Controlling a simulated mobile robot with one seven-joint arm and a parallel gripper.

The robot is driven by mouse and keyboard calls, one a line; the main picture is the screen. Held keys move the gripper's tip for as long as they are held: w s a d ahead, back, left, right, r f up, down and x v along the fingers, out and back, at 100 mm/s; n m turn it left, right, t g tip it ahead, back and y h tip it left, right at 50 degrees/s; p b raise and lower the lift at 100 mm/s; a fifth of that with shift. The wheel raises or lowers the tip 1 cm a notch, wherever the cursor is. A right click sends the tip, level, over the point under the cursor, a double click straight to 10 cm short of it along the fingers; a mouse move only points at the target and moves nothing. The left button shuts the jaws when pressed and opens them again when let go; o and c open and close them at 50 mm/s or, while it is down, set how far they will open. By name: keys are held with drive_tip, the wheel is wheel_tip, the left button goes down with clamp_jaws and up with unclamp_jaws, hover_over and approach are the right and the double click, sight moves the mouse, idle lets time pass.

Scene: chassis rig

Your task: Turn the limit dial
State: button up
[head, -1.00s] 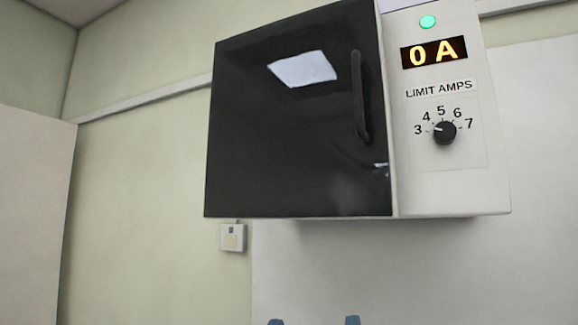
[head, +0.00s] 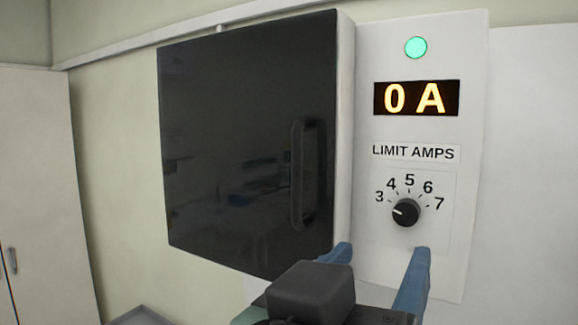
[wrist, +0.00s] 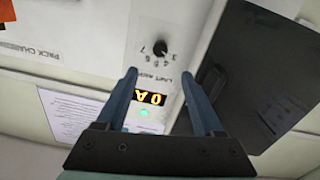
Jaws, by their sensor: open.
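The limit dial (head: 406,212) is a round black knob on the white panel (head: 455,240). Its white mark points left, near the 3 of a scale from 3 to 7. Above it are the LIMIT AMPS label (head: 413,152), a display (head: 416,98) reading 0 A and a lit green lamp (head: 415,47). My gripper (head: 382,254) has two blue fingers, open and empty, below the dial in the head view. In the wrist view, which looks upside down, the dial (wrist: 160,47) lies beyond the gap between the fingertips (wrist: 159,75), apart from them.
A dark cabinet door (head: 235,140) with a vertical handle (head: 304,175) is left of the panel. A pale locker (head: 35,170) stands at far left. The wrist view shows a PACK label (wrist: 30,50) and papers (wrist: 75,120).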

sight(405, 214)
drive_tip(key=p+x, duration=0.4)
drive_tip(key=x, duration=0.7)
drive_tip(key=shift+w+d+r, duration=0.15)
drive_tip(key=shift+w, duration=0.05)
drive_tip(key=shift+w+d, duration=0.4)
drive_tip(key=shift+w, duration=0.15)
clamp_jaws()
